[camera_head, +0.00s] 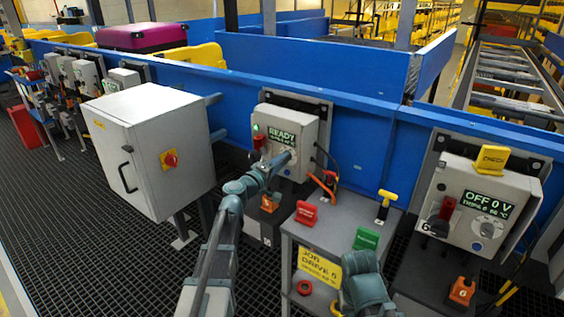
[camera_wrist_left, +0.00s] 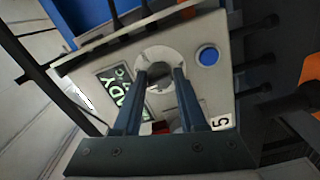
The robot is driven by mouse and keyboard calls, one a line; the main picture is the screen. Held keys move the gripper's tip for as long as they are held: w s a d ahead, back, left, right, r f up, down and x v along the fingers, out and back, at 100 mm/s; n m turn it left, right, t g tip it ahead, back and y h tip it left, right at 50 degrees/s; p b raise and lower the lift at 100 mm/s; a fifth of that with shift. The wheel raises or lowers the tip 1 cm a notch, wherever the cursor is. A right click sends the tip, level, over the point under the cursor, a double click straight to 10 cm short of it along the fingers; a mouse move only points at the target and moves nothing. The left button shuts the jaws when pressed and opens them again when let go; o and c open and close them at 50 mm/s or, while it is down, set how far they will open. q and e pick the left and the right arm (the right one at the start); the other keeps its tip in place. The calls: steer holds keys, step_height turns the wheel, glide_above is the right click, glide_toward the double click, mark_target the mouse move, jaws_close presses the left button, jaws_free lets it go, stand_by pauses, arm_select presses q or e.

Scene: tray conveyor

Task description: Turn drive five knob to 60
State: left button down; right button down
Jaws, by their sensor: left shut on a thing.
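The drive five box (camera_head: 305,128) is a grey unit on the blue rail, in the middle of the head view. Its green display (camera_head: 282,136) reads READY, with a smaller line I cannot read. My left gripper (camera_head: 284,159) reaches its front. In the left wrist view, the two fingers (camera_wrist_left: 158,78) are shut on the knob at the pale round dial (camera_wrist_left: 160,57). The fingers hide much of the knob, so I cannot read its setting. A blue button (camera_wrist_left: 208,55) and a label 5 (camera_wrist_left: 222,122) are beside it. My right gripper is out of view.
A large cabinet (camera_head: 150,145) stands left.

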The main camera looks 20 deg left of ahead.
arm_select(q)
steer(key=shift+n, duration=1.6)
steer(key=c, duration=0.5)
jaws_free()
steer(key=v, duration=1.4)
